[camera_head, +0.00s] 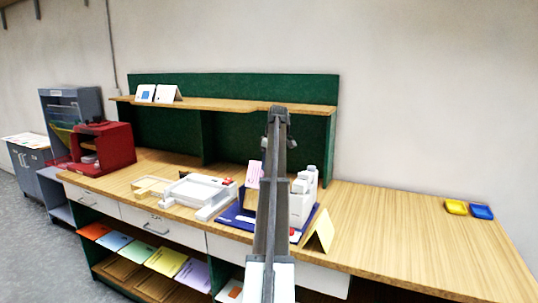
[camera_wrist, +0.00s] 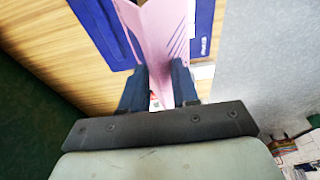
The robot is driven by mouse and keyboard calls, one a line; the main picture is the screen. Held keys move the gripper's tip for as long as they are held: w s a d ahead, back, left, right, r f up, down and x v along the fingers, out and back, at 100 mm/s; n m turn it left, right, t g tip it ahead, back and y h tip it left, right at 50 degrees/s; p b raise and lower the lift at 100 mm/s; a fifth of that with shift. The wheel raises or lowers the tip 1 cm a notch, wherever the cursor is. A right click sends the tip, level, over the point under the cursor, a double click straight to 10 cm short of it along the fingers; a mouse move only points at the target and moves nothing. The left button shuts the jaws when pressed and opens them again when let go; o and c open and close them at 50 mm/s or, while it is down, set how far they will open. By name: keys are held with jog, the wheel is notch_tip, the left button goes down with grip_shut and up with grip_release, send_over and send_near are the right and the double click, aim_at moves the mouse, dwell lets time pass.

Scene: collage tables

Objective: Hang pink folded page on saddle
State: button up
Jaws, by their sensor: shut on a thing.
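My gripper (camera_wrist: 160,88) has its two dark fingers closed on the pink folded page (camera_wrist: 166,32) in the wrist view. The page stands out beyond the fingertips, with its fold and dark printed lines showing. In the head view, part of the pink page (camera_head: 254,172) shows just left of my arm, above a dark blue mat (camera_head: 235,216). My arm hides the fingertips there. I cannot make out for sure which thing is the saddle.
A white bottle-like device (camera_head: 302,197) stands right of my arm, and a yellow folded card (camera_head: 321,232) stands near the front edge. A white tray-like device (camera_head: 197,191) lies to the left. A shelf (camera_head: 225,104) runs behind. The bench's right part is mostly clear.

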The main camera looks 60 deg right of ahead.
jog(key=shift+s+f+x, duration=0.1)
jog(key=shift+s+x, duration=0.35)
jog(key=shift+x, duration=1.55)
jog(key=shift+s+f+x, duration=0.1)
jog(key=shift+s+x, duration=0.35)
jog(key=shift+x, duration=1.5)
jog(key=shift+s+f+x, duration=0.1)
jog(key=shift+s+x, duration=0.35)
jog(key=shift+x, duration=1.55)
jog(key=o, duration=0.8)
jog(key=shift+s+r, duration=0.1)
jog(key=shift+v, duration=2.85)
